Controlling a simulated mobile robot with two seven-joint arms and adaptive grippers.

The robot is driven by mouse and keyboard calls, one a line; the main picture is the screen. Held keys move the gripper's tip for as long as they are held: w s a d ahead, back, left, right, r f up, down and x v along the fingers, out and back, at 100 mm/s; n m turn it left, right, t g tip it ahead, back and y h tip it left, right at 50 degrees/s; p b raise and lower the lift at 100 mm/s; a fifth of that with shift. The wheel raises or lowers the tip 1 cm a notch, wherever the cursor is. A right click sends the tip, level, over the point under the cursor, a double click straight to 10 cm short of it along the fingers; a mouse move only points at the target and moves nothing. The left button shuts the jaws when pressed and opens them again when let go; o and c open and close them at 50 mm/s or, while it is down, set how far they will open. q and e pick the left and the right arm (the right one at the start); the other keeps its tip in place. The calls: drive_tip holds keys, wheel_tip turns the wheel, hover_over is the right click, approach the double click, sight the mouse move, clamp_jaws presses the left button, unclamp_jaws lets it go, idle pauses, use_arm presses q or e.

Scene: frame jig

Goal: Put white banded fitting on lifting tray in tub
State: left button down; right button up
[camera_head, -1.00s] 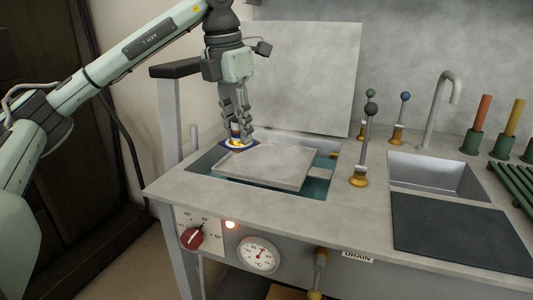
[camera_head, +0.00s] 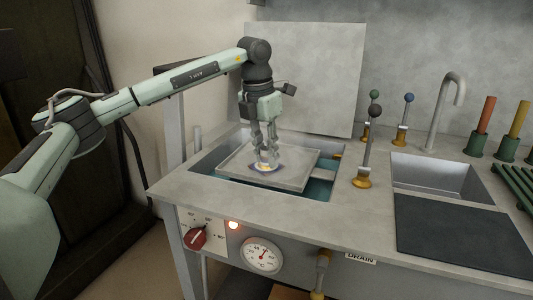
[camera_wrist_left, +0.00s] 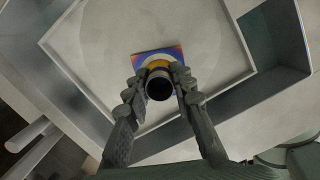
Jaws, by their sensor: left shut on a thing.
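The fitting (camera_head: 265,168) is between the fingertips of my left gripper (camera_head: 267,160), over the near middle of the pale grey lifting tray (camera_head: 238,158). In the left wrist view the fitting (camera_wrist_left: 159,87) shows a dark round opening with a light rim. A square patch of blue, orange and yellow shows beneath it. The left gripper (camera_wrist_left: 158,80) is shut on the fitting from both sides. I cannot tell whether the fitting's underside touches the tray. The tray lies level in the tub (camera_head: 205,162). My right gripper is not in view.
Bluish liquid shows in the tub around the tray. Further right are a sink (camera_head: 440,175), a faucet (camera_head: 450,95) and a dark mat (camera_head: 455,232). An upright grey panel (camera_head: 305,75) stands behind.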

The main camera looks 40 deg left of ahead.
sight(262, 168)
use_arm(q)
drive_tip(key=shift+f, duration=0.15)
drive_tip(key=c, duration=1.3)
unclamp_jaws()
drive_tip(key=shift+r, duration=0.35)
wheel_tip(262, 168, up, 12)
drive_tip(key=s, duration=0.1)
drive_tip(key=shift+s+f+p, duration=0.2)
drive_tip(key=shift+s+p, duration=0.2)
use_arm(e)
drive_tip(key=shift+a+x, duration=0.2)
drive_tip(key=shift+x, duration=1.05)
use_arm(q)
drive_tip(key=shift+a, duration=0.1)
